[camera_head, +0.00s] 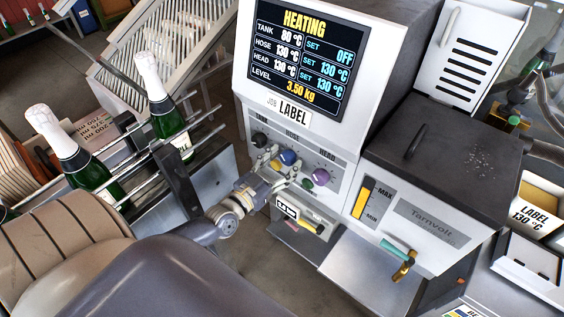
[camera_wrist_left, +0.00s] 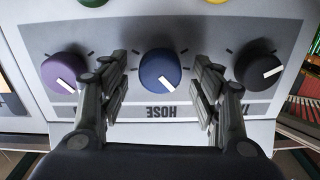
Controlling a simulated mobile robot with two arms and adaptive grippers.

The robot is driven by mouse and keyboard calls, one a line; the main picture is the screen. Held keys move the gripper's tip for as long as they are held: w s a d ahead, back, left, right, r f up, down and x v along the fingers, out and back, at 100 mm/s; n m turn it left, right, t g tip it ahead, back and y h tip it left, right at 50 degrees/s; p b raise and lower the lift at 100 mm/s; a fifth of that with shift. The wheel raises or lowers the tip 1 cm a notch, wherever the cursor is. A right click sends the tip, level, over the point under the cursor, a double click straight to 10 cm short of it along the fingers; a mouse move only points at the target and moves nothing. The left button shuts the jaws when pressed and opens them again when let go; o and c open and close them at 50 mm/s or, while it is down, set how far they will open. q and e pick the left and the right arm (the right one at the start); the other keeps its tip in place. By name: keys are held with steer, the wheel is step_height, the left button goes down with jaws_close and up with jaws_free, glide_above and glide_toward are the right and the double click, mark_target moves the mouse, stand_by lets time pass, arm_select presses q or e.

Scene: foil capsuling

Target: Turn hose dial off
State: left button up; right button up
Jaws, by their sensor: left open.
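The blue hose dial (camera_head: 288,157) sits between the black tank dial (camera_head: 260,140) and the purple head dial (camera_head: 321,177) on the white machine's panel. My left gripper (camera_head: 282,168) is open at the panel, in front of the blue dial. In the left wrist view the panel is upside down. The blue dial (camera_wrist_left: 160,68) lies between my open fingers, with a visible gap on each side. Its white mark points down and slightly right in that view. The purple dial (camera_wrist_left: 62,72) and black dial (camera_wrist_left: 259,65) lie outside the fingers. My right gripper is not in view.
The screen (camera_head: 305,55) reads HEATING, with tank set OFF and hose and head set 130 °C. A yellow button (camera_head: 276,164) and a green button (camera_head: 307,184) sit below the dials. Green bottles (camera_head: 165,112) stand in a rack at left.

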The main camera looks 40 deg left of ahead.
arm_select(q)
steer(key=c, duration=1.1)
steer(key=n, duration=0.8)
steer(key=n+b, duration=0.1)
steer(key=n, duration=0.2)
steer(key=shift+a+f+n, duration=0.1)
steer(key=shift+n, duration=0.2)
steer(key=shift+n+b, duration=0.55)
steer(key=shift+n, duration=1.75)
